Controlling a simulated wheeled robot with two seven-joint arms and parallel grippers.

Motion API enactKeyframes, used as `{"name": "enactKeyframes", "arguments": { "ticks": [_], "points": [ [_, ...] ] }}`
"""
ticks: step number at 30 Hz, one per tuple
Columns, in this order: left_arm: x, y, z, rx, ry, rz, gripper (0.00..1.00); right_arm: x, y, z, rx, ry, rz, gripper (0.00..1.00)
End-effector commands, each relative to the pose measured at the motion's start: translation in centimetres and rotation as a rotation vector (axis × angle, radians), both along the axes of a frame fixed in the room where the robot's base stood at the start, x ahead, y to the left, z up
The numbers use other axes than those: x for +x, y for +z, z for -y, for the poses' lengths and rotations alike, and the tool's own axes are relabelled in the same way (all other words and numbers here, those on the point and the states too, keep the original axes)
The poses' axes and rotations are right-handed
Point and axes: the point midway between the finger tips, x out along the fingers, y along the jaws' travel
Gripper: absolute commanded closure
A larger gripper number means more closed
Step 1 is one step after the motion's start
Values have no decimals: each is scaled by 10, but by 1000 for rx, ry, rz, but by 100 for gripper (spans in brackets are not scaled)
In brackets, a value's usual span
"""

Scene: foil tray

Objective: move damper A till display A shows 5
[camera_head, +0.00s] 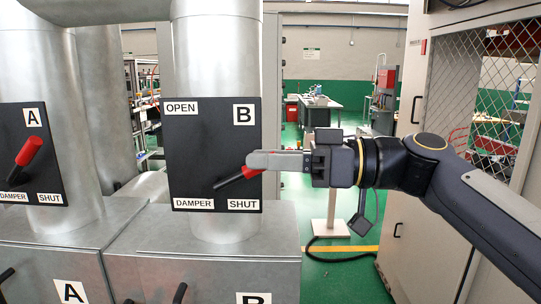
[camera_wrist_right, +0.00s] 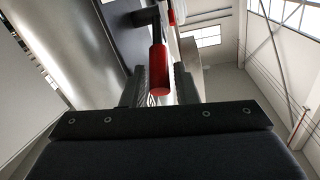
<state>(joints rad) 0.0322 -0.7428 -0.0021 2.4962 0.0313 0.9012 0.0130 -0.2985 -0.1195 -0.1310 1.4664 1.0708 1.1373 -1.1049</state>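Damper A's panel (camera_head: 62,172) is dark, at the left edge of the head view, with its red-handled lever (camera_head: 30,150) tilted up to the right. Nothing touches that lever. Display A is not visible. My right gripper (camera_head: 254,162) is at damper B's panel (camera_head: 205,135), by the red lever handle of B (camera_head: 256,171), which points up to the right. In the right wrist view the red handle (camera_wrist_right: 158,70) lies between the two fingers (camera_wrist_right: 158,88), with a narrow gap on its right side, so the gripper looks open around it. My left gripper is not in view.
Grey boxes labelled A (camera_head: 70,290) and B (camera_head: 254,298) with small black levers stand below the ducts. A large metal duct (camera_head: 95,110) lies between the panels. A mesh-doored cabinet (camera_head: 425,130) stands at right.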

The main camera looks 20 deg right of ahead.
Motion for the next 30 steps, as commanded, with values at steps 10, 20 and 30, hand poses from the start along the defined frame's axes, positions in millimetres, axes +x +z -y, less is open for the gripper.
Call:
{"name": "enactKeyframes", "arguments": {
  "ticks": [10, 20, 30],
  "points": [
    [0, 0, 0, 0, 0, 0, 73, 0, 0, 0, 0, -1, -1, 93],
    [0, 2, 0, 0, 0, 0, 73, 0, 2, 0, -6, 0, -2, 100],
    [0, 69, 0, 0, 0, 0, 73, 5, 35, -17, -270, 3, -78, 100]
  ]
}}
